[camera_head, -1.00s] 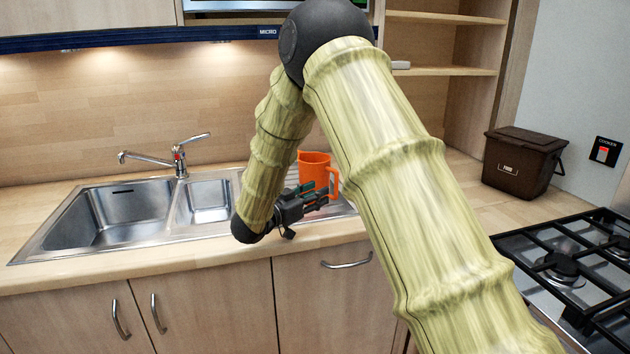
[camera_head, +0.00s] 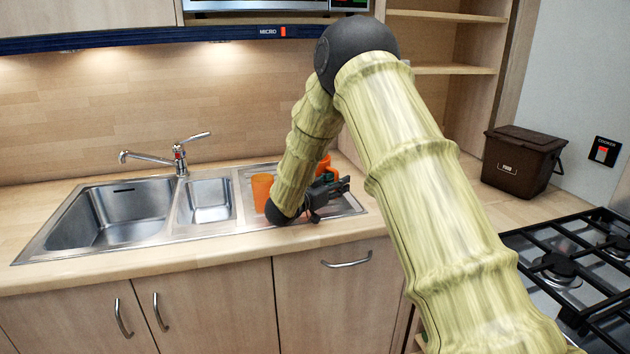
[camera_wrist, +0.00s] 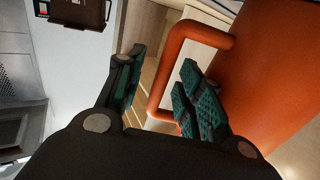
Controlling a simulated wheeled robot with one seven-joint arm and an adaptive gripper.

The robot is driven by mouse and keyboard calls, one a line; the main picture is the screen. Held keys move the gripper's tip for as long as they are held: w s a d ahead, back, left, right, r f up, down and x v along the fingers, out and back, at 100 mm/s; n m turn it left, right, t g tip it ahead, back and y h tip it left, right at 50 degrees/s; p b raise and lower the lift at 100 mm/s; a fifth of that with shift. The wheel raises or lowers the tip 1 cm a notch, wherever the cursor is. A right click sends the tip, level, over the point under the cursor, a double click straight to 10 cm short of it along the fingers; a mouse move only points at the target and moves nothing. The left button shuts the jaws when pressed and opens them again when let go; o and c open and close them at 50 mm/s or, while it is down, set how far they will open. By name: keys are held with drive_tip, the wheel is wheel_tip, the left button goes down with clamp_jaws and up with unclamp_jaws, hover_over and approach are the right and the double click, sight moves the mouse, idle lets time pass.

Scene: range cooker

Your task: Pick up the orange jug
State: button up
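The orange jug (camera_head: 262,192) is at the drainer beside the sink, and my forearm hides its middle. One orange part shows left of my arm and a smaller one right of it, so I cannot tell whether the jug is tilted. My gripper (camera_head: 335,186) is over the drainer's right side. In the wrist view the jug's body (camera_wrist: 268,70) fills the right, and its handle loop (camera_wrist: 165,82) passes between the two spread fingers of my gripper (camera_wrist: 163,60). The right finger lies close to the handle; contact is unclear.
The steel sink (camera_head: 120,215) with its tap (camera_head: 180,158) is to the left. A brown bin (camera_head: 520,165) stands on the counter at right, behind the gas hob (camera_head: 565,265). Open shelves (camera_head: 440,70) are above. The counter between drainer and hob is partly hidden by my arm.

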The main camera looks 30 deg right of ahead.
drive_tip(key=shift+c, duration=0.4)
clamp_jaws()
drive_tip(key=shift+r, duration=0.1)
